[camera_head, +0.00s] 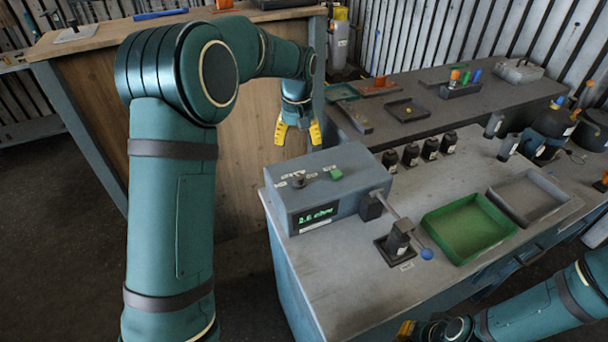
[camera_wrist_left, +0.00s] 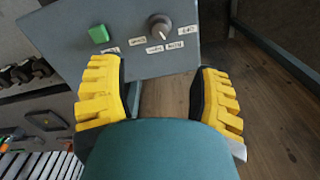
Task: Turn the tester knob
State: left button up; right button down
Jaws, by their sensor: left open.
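The tester (camera_head: 327,212) is a grey box with a lit green display, standing on the near corner of the grey bench. Its dark round knob (camera_head: 298,181) is on top, left of a green button (camera_head: 336,173). In the left wrist view, the knob (camera_wrist_left: 160,27) shows a pale mark and printed labels around it; the green button (camera_wrist_left: 99,34) is to its left. My left gripper (camera_head: 298,130) is open, with yellow fingers spread and nothing between them. It is behind and above the tester, apart from the knob. Only part of my right gripper (camera_head: 406,329) shows at the bottom edge.
A lever with a blue ball (camera_head: 427,254) stands right of the tester, with small dark cylinders (camera_head: 410,154) behind. A green tray (camera_head: 429,229) and a grey tray (camera_head: 503,204) lie further right. A wooden-sided bench (camera_head: 240,110) stands behind my left arm.

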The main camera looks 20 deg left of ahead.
aim_at(299, 176)
pick_arm(q)
notch_tip(299, 176, down, 13)
jog(key=shift+r+b, duration=0.1)
jog(key=shift+b, duration=0.2)
grip_shut()
